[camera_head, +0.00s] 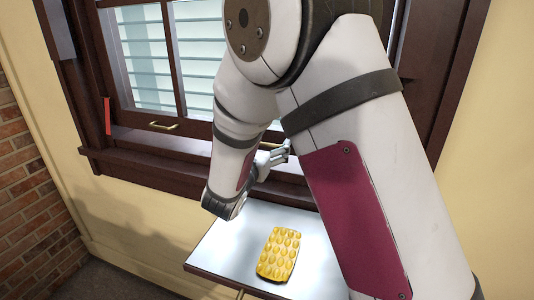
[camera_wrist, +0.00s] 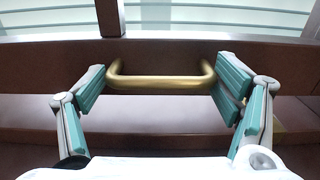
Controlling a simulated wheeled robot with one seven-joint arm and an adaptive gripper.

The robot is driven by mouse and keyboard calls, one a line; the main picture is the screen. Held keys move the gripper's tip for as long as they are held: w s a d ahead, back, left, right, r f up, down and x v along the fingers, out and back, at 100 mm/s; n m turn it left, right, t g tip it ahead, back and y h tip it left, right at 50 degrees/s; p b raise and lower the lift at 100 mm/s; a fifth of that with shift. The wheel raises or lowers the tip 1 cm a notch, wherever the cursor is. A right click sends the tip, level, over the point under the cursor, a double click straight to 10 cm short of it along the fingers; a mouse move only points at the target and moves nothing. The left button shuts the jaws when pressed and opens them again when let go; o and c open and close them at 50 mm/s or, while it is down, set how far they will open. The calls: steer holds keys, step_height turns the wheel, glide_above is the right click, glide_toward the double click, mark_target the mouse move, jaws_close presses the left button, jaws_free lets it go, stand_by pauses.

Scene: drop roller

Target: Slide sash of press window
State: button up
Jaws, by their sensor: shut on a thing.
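The window (camera_head: 150,60) has a dark brown frame with pale slatted panes behind it. The sash's bottom rail (camera_wrist: 50,62) crosses the wrist view and carries a brass bar handle (camera_wrist: 160,75). My gripper (camera_wrist: 160,82) has one teal-padded finger at each end of this handle and is shut on it across its length. In the head view my gripper (camera_head: 278,155) is at the window's lower edge, partly hidden by my arm. A second brass handle (camera_head: 163,125) shows on the rail to the left. My arm hides much of the window's middle and right.
A white-topped table (camera_head: 220,250) stands below the sill, with a yellow bumpy block (camera_head: 278,254) on it. A narrow red strip (camera_head: 107,115) is upright at the window's left jamb. A brown sill (camera_head: 150,170) juts out below. A brick wall (camera_head: 20,160) is at far left.

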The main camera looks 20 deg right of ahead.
step_height(320, 180, up, 16)
steer(key=p, duration=0.6)
steer(key=shift+d, duration=0.2)
steer(key=shift+f, duration=0.1)
steer(key=o, duration=1.6)
steer(key=v, duration=1.2)
steer(key=shift+s+d, duration=0.1)
